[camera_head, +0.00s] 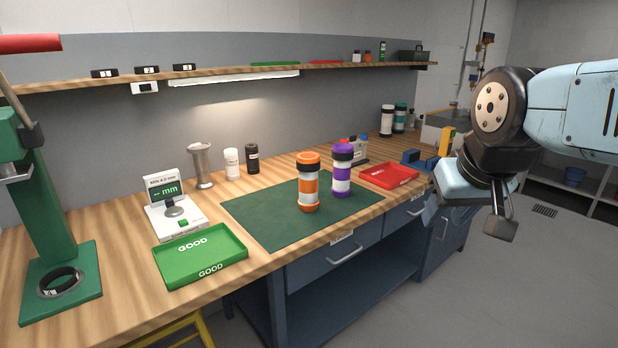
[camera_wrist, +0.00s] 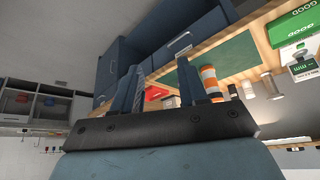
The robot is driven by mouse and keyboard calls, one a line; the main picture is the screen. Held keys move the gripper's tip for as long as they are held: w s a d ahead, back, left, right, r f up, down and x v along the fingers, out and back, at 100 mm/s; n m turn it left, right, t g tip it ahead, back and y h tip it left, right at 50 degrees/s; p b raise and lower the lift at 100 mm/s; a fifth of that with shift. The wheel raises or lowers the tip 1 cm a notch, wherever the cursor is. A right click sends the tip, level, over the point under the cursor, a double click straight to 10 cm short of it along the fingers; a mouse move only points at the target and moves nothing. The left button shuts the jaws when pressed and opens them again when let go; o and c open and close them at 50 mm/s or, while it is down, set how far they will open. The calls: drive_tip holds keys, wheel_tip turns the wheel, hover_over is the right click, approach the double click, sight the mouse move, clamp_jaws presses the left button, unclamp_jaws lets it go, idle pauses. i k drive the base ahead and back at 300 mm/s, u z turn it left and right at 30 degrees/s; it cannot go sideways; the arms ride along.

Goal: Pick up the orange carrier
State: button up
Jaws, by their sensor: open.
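The orange carrier (camera_head: 308,183) is a cylinder with orange ends and a white and orange middle. It stands upright on the dark green mat (camera_head: 262,222) on the wooden bench. A purple carrier (camera_head: 342,170) stands upright just behind it to the right. My gripper (camera_head: 462,215) is at the right of the head view, in front of the bench and well apart from the carriers. It is open and empty. In the wrist view, tilted, the orange carrier (camera_wrist: 210,82) shows beyond the right finger of my gripper (camera_wrist: 160,90).
A green GOOD tray (camera_head: 200,257) and a gauge with a display (camera_head: 173,205) stand left of the mat. A red tray (camera_head: 388,175) lies to the right. A green press (camera_head: 60,230) is at far left. White and black cylinders (camera_head: 232,163) stand behind the mat. A shelf runs above.

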sight(308, 164)
drive_tip(key=z, duration=0.05)
drive_tip(key=i, duration=0.9)
drive_tip(key=u, duration=0.1)
